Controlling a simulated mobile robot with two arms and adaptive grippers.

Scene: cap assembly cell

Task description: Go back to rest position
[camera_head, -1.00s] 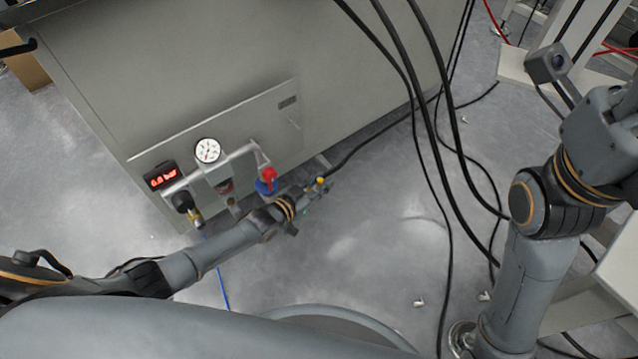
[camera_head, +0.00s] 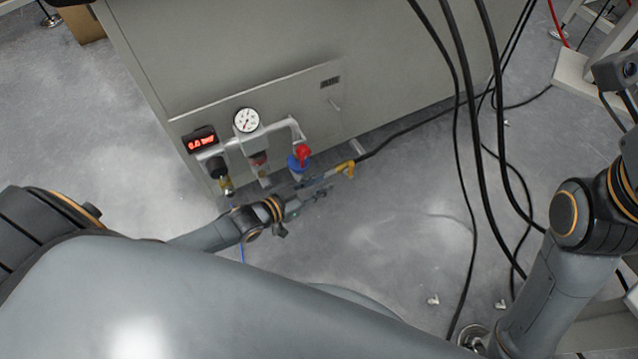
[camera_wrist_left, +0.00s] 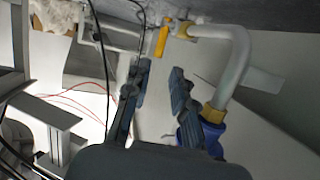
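My left gripper (camera_head: 322,188) reaches in from the left, just below the pipework on the cabinet front. In the left wrist view its two dark fingers (camera_wrist_left: 160,78) stand apart with nothing between them. A yellow valve handle (camera_head: 346,169) is just above the fingertips; it also shows in the left wrist view (camera_wrist_left: 163,41), beyond the tips. A blue fitting with a red knob (camera_head: 303,153) sits above and left of the gripper. The right arm stands at the right edge; its gripper is out of view.
The grey cabinet (camera_head: 240,60) carries a round gauge (camera_head: 246,120) and a red digital display (camera_head: 201,141), which seems to read 0.0. Black cables (camera_head: 473,160) hang in front and run to the floor. Open floor (camera_head: 390,250) lies right of the gripper.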

